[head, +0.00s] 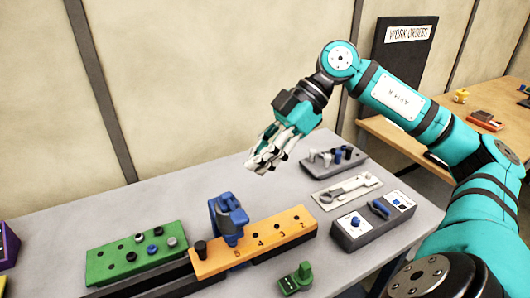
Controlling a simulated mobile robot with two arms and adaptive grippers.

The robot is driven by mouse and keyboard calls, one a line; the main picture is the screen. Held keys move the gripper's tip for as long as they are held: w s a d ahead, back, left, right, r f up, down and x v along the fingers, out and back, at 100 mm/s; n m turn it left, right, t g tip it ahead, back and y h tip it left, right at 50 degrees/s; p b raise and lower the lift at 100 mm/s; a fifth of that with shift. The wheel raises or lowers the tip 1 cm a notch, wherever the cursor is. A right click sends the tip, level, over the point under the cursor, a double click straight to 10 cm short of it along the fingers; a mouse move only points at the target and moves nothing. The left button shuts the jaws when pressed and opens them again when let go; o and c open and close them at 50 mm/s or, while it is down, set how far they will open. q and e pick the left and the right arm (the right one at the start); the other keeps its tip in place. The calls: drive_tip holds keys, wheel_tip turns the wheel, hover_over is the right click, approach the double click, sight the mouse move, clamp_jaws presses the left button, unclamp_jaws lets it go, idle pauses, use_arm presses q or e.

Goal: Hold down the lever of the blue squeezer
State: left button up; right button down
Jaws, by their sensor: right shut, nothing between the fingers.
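The blue squeezer (228,218) stands upright at the middle of the table, at the back of the orange block. Its lever cannot be told apart clearly from its body at this size. My right gripper (258,165) hangs in the air above and to the right of the squeezer, apart from it. Its fingers are shut and hold nothing. My left gripper is not in the view.
The orange block (270,243) has numbered holes and a black peg. A green block (120,262) with pegs lies left. A green clamp-like piece (297,278) stands in front. A grey control box (352,234) and a grey peg rack (325,167) stand right.

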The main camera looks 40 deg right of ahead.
drive_tip(key=p, duration=0.1)
hover_over(241, 212)
wheel_tip(241, 212, down, 4)
drive_tip(key=shift+a+r, duration=0.1)
wheel_tip(241, 212, down, 3)
drive_tip(key=shift+f, duration=0.2)
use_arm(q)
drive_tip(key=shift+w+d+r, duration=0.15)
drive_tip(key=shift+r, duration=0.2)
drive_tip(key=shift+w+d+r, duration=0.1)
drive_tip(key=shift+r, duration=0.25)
use_arm(e)
drive_tip(key=shift+f, duration=0.4)
